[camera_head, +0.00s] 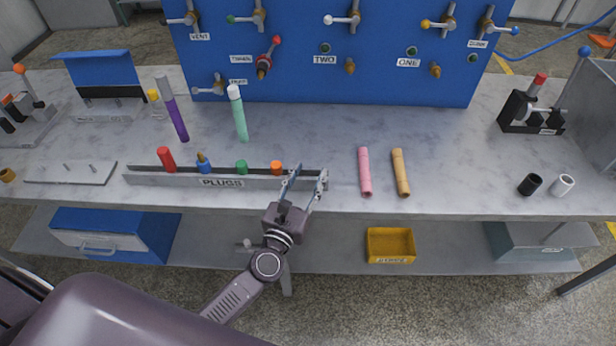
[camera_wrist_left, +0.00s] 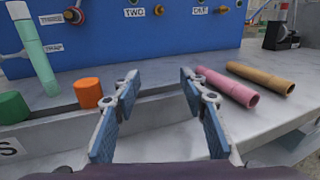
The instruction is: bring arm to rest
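An orange plug (camera_head: 277,168) stands in the rack just left of the fingers. My right gripper is not in view.
The grey bench (camera_head: 460,150) has free room right of the tan hose. A blue panel (camera_head: 320,75) with valves stands at the back. A yellow bin (camera_head: 390,245) sits on the lower shelf.

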